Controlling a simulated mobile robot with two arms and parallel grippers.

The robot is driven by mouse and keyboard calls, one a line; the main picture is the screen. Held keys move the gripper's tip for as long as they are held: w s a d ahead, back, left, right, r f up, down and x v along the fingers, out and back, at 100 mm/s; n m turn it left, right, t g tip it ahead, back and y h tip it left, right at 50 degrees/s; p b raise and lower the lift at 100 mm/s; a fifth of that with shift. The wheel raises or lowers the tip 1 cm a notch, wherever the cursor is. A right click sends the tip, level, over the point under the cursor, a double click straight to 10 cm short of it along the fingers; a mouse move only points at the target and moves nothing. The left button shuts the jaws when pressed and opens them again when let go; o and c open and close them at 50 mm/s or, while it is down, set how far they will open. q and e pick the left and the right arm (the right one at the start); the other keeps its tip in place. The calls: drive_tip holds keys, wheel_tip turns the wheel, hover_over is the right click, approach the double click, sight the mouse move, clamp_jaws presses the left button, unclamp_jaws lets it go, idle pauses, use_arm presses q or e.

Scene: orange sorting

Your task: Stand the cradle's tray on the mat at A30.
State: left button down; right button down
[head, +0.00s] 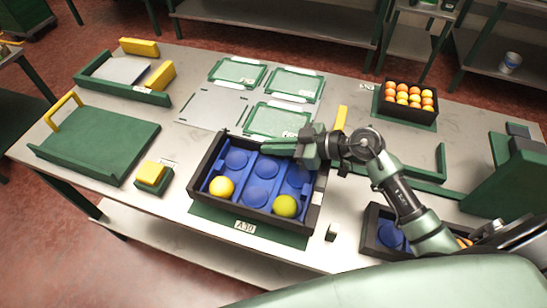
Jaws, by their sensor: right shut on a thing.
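A black tray (312,212) with a blue cupped insert is in the front middle of the table. It holds a yellow fruit (221,187) and a yellow-green fruit (285,206); its other visible cups are empty. My right gripper (292,150) is at the tray's far right corner, shut on the tray there; its fingertips are partly hidden. The tray is over the green mat (235,220) marked A30, whose front strip shows below it. I cannot tell whether the tray touches the mat. I cannot tell which fixture is the cradle. My left gripper is out of view.
A crate of oranges (407,111) stands at the back right. Another black tray (370,228) is at the front right, partly behind my arm. Green frames (278,119) lie behind the tray.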

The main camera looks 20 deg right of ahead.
sight(281, 158)
wheel_tip(281, 158, down, 5)
drive_tip(key=shift+r+b, duration=0.1)
drive_tip(key=shift+b, duration=0.25)
drive_tip(key=c, duration=1.6)
unclamp_jaws()
drive_tip(key=shift+o, duration=0.2)
